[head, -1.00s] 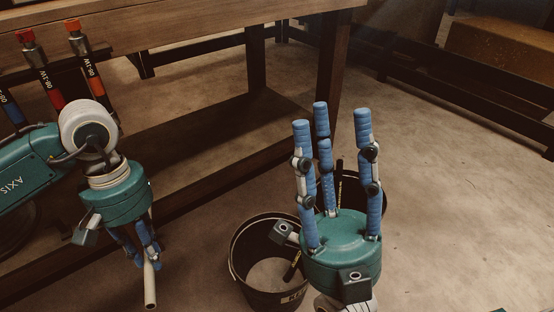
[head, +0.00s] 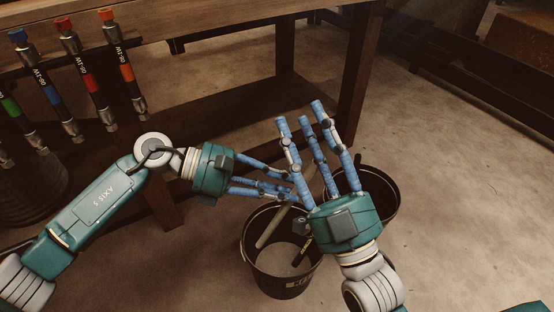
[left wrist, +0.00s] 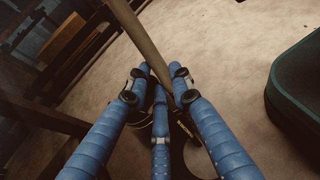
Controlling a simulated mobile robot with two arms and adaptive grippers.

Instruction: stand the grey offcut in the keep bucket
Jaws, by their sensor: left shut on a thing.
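The grey offcut (head: 270,228) is a pale, straight tube. My left gripper (head: 292,187) is shut on it and holds it tilted, with its lower end over or inside the mouth of the front bucket; I cannot tell which. It also shows in the left wrist view (left wrist: 140,40), passing between the fingertips. The front bucket (head: 284,287) is dark, with a partly hidden label that appears to begin "KE", which fits the keep bucket. My right gripper (head: 304,112) is open and empty, fingers pointing up, in front of the buckets and hiding part of them.
A second dark bucket (head: 392,207) stands behind my right gripper. A dark piece with yellow marking (head: 300,252) leans in the front bucket. Hoses with coloured ends (head: 85,75) hang along the wooden bench (head: 200,22) at left. The floor at right is clear.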

